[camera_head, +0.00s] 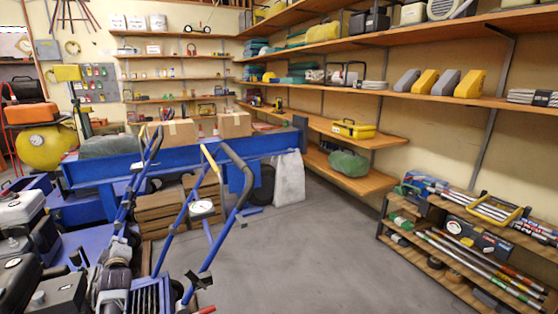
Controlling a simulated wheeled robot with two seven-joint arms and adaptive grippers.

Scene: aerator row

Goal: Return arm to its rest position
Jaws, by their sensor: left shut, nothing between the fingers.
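My left gripper (124,241) shows small at the lower left, at the end of my grey left arm, which comes up from the bottom edge. It is shut and empty. It is close to the blue tubular handle of an aerator (175,228) in the picture; I cannot tell whether they touch. The aerator handle has a round white dial (202,207) and a black grip (236,160). My right gripper is not in view.
Engine-driven machines (30,225) crowd the left edge. A blue bench (100,172) with cardboard boxes (180,132) stands behind the aerator. Wall shelves (440,98) line the right, with a low rack (455,235) below. The grey floor (320,260) between is clear.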

